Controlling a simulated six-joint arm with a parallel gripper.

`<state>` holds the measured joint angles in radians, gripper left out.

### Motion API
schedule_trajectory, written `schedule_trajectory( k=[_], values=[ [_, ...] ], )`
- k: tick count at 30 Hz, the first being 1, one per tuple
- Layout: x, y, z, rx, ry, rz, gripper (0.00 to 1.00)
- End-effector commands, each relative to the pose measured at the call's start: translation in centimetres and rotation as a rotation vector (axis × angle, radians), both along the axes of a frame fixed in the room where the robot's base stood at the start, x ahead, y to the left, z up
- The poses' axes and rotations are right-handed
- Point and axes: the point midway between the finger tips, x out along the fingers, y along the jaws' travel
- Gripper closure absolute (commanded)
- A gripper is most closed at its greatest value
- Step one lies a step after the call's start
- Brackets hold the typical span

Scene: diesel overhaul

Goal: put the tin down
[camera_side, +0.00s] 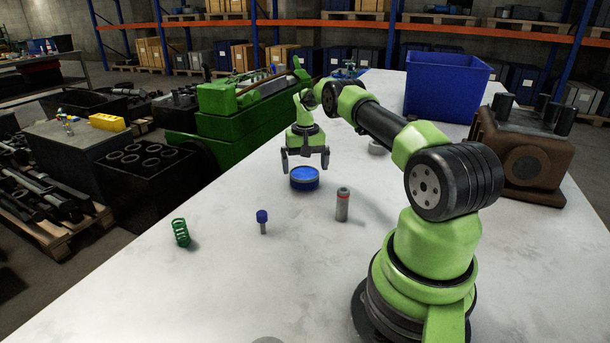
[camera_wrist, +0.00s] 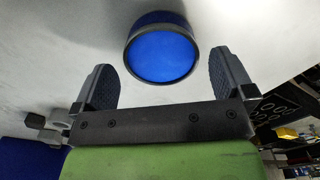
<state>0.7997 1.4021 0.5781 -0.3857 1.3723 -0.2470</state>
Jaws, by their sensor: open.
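The tin (camera_side: 304,179) is a short round can with a blue lid and a dark rim. It sits upright on the pale table, and its blue top also shows in the wrist view (camera_wrist: 162,50). My gripper (camera_side: 305,160) is open above the tin, its two fingers spread apart. In the wrist view the gripper (camera_wrist: 165,88) has clear gaps between each finger and the tin. Nothing is held between the fingers.
A blue bin (camera_side: 445,88) and a rusty engine block (camera_side: 525,155) are at the back right. The front left is clear.

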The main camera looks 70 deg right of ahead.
Motion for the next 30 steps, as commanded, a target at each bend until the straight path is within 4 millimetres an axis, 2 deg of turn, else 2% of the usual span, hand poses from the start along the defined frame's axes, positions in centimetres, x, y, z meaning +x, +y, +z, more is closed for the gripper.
schedule_trajectory(
  k=[1, 6, 13, 17, 20, 24, 27, 30],
  values=[
    [0.1, -0.1, 1.5, -0.004, -0.004, 0.000, 0.00],
    [0.1, -0.1, 5.2, -0.004, -0.004, 0.001, 0.00],
    [0.1, -0.1, 8.0, -0.004, -0.002, 0.002, 0.00],
    [0.9, 0.9, 10.1, -0.012, -0.019, 0.025, 0.00],
    [2.2, 3.3, 13.5, -0.031, -0.057, 0.075, 0.00],
    [3.4, 9.1, 19.6, -0.060, -0.140, 0.169, 0.00],
    [3.0, 13.8, 23.5, -0.075, -0.206, 0.234, 0.00],
    [1.4, 18.4, 26.5, -0.084, -0.274, 0.297, 0.00]
  ],
)
